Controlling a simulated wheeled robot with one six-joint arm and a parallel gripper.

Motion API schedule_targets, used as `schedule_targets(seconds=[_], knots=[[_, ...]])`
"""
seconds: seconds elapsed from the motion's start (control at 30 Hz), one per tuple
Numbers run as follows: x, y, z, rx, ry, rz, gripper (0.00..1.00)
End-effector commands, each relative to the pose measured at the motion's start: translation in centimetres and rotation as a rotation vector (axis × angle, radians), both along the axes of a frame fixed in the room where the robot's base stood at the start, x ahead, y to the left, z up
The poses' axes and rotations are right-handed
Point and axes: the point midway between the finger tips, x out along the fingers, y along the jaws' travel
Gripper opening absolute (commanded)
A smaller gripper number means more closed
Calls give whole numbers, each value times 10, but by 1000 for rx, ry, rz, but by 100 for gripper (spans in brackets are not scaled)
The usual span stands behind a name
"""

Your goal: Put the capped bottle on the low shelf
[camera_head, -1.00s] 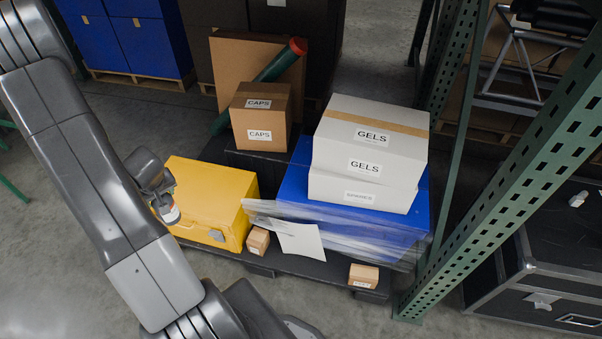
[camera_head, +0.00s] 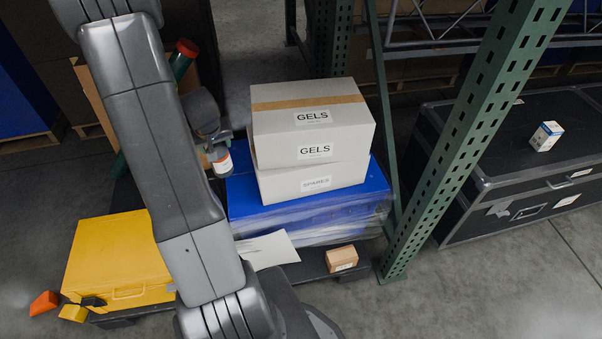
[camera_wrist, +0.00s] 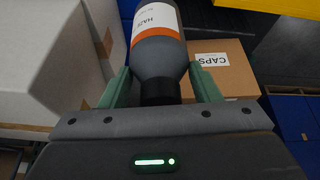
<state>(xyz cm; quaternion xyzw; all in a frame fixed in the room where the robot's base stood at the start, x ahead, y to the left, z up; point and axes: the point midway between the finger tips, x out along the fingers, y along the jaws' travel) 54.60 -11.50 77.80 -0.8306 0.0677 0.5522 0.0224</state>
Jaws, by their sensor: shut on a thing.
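The bottle is grey with a white and orange label (camera_wrist: 157,45) and a dark neck end. In the wrist view it sits between the green fingers of my gripper (camera_wrist: 160,82), which is shut on it. In the head view the bottle (camera_head: 221,166) hangs below my gripper (camera_head: 213,147), just left of the stacked white GELS cartons. My arm covers part of the pallet load there. A green perforated rack post (camera_head: 470,130) stands to the right. I cannot make out clearly which surface is the low shelf.
A yellow case (camera_head: 115,262) and a small brown box (camera_head: 342,259) sit low in front. A black case (camera_head: 440,190) carries a small white box (camera_head: 546,136). The CAPS carton (camera_wrist: 225,70) shows beside the bottle.

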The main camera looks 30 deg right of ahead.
Motion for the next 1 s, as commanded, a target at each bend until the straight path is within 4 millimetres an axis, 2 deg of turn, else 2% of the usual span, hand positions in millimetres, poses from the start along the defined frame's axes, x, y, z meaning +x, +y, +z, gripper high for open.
schedule_targets(seconds=[0.03, 0.3, 0.5, 0.6, 0.73, 1.0], knots=[[3, -7, -8, -2, -11, -22, 9], [-4, -30, 8, 18, -6, -110, 9], [-11, -36, 18, 35, -2, -137, 9], [-12, -37, 16, 39, 1, -143, 9], [-13, -37, -7, 40, 6, -144, 9], [-14, -37, -79, 40, 6, -143, 9]])
